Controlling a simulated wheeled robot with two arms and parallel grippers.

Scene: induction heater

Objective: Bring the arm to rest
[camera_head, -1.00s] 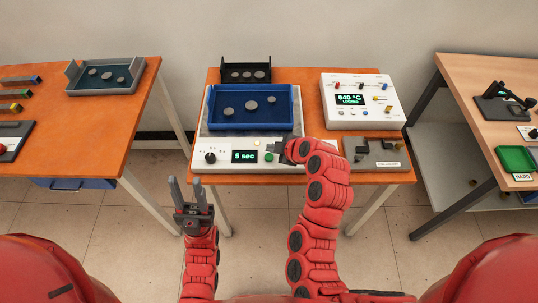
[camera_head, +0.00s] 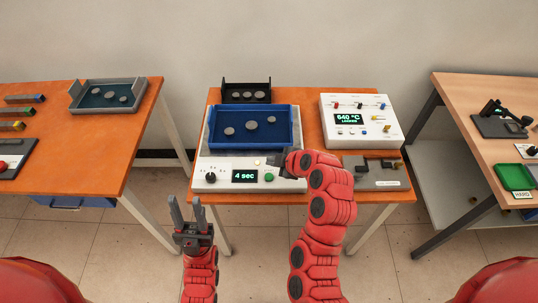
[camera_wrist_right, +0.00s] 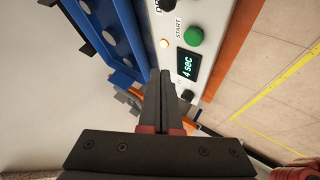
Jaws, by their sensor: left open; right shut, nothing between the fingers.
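My right arm (camera_head: 325,205) reaches up to the front of the heater on the middle table. In the right wrist view my right gripper (camera_wrist_right: 166,78) is shut and empty, in front of the heater's panel (camera_wrist_right: 211,18). A small lit lamp (camera_wrist_right: 164,43) is near the button. My left gripper (camera_head: 187,212) is open and empty, pointing up in front of the table.
Side tables (camera_head: 135,125) stand left and right. Floor space is free before the tables.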

